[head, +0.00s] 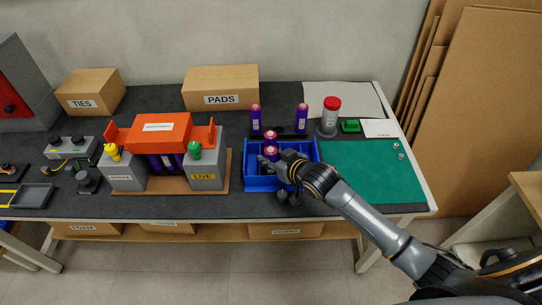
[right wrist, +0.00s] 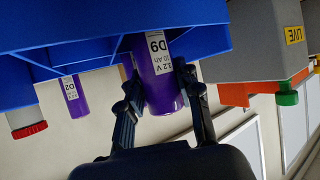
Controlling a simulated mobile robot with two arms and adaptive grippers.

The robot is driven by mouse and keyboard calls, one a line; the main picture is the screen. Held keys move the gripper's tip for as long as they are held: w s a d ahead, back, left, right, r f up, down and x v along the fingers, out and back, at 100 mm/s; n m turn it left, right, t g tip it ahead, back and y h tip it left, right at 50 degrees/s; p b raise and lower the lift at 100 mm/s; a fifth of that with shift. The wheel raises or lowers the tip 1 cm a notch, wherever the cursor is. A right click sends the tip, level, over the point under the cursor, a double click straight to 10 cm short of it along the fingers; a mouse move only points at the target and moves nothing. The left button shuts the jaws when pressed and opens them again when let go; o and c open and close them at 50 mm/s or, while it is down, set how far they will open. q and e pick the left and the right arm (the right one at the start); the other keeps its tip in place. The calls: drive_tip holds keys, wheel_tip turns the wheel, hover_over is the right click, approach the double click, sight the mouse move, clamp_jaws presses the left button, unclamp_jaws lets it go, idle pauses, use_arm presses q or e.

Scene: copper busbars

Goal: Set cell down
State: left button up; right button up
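My right gripper (head: 284,167) is over the blue divided tray (head: 312,181). In the right wrist view the fingers of this gripper (right wrist: 158,85) sit on both sides of a purple cell (right wrist: 160,75) labelled D9 and appear closed on it. The tray wall (right wrist: 60,35) hides the cell's far end in that view, so I cannot tell whether it touches the tray floor. In the head view a red-topped cell (head: 270,152) is next to the fingers, and another cell (head: 269,136) is just behind it. My left gripper is not in view.
Two purple cells (head: 255,118) (head: 301,118) stand behind the tray. The grey block marked LIVE (head: 204,173), with an orange bridge (head: 160,133), is close on the left. A red-lidded jar (head: 330,115) stands behind right. The green mat (head: 365,180) is mostly clear.

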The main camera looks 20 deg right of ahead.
drive_tip(key=o, duration=0.4)
drive_tip(key=v, duration=1.2)
drive_tip(key=shift+r, duration=0.25)
